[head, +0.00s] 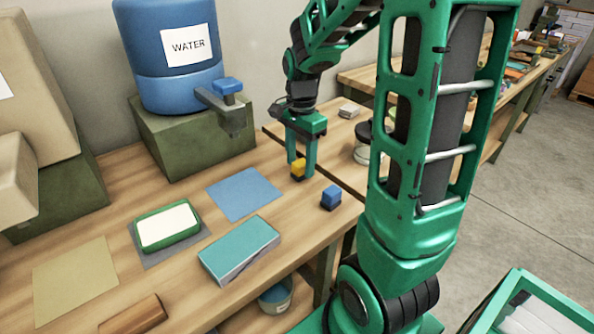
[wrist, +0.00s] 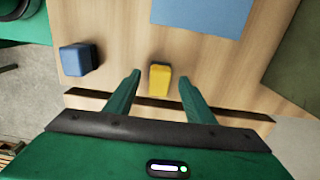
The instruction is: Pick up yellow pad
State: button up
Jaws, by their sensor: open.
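The yellow pad (head: 298,168) is a small yellow block with a dark base on the wooden table, near the table's right edge. My gripper (head: 301,172) is above the table with its fingers pointing down, one on each side of the yellow pad in the head view. In the wrist view, the yellow pad (wrist: 160,80) lies between the lines of the two open green fingers (wrist: 160,85), with clear gaps on both sides. The gripper is open and holds nothing. Whether the fingertips are level with the pad is hard to tell.
A blue block (head: 331,197) stands close by on the table (head: 190,200). A blue sheet (head: 244,193), a teal box (head: 239,250) and a green tray (head: 140,221) lie to the left. A blue water tank (head: 170,60) with a tap stands behind on a green block.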

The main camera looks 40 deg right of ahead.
aim_at(300, 162)
jog(key=shift+f, duration=0.55)
jog(key=c, duration=1.1)
jog(key=shift+c, duration=0.2)
jog(key=shift+r, duration=0.1)
notch_tip(300, 162, up, 10)
